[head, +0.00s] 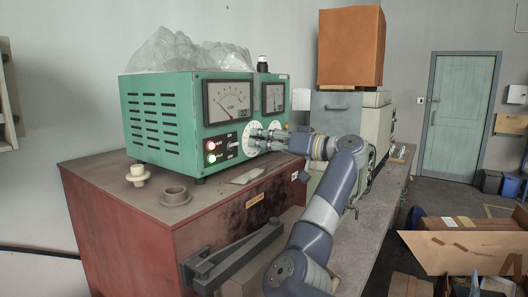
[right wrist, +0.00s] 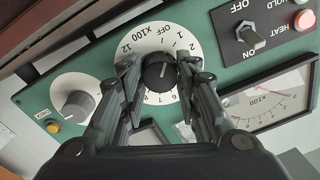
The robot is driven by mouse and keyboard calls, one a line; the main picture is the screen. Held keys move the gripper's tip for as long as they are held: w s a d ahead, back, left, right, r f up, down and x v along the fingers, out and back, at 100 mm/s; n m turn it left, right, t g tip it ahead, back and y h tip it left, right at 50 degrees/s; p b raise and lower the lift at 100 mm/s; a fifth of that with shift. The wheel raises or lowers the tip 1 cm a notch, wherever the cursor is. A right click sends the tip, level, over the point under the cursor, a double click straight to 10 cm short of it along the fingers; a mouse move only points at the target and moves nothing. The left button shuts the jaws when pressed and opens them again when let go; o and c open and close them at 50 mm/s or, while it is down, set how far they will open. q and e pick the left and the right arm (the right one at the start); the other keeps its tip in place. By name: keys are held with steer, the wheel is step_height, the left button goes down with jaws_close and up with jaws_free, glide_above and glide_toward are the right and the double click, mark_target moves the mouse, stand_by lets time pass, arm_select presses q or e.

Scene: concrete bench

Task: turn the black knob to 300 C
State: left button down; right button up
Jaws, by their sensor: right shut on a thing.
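The black knob (right wrist: 160,71) sits in the middle of a white dial (right wrist: 132,36) marked OFF, x100 and numbers, on the front of a green instrument box (head: 165,115). My right gripper (right wrist: 158,78) has its two fingers on opposite sides of the knob, shut on it. In the head view my right gripper (head: 266,137) reaches the box front from the right and hides the knob and part of the dial. The knob's pointer is too faint to read against the scale. My left gripper is not in view.
A grey knob (right wrist: 75,104) on another white dial is beside the black one. A toggle switch (right wrist: 250,36) and lit red button (right wrist: 304,20) are on the other side.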

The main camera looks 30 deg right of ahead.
steer(key=shift+d+f+m+b, duration=0.1)
steer(key=shift+f+m+b, duration=0.2)
steer(key=shift+m+b, duration=0.6)
steer(key=m, duration=0.2)
steer(key=shift+r+m+b, duration=0.15)
steer(key=shift+m+b, duration=0.2)
steer(key=shift+m, duration=0.05)
steer(key=m, duration=0.3)
steer(key=shift+m, duration=0.4)
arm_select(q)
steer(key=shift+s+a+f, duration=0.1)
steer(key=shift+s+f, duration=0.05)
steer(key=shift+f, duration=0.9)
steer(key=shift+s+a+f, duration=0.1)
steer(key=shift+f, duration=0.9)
arm_select(e)
steer(key=shift+m+t, duration=0.3)
steer(key=shift+m, duration=2.1)
steer(key=o, duration=1.1)
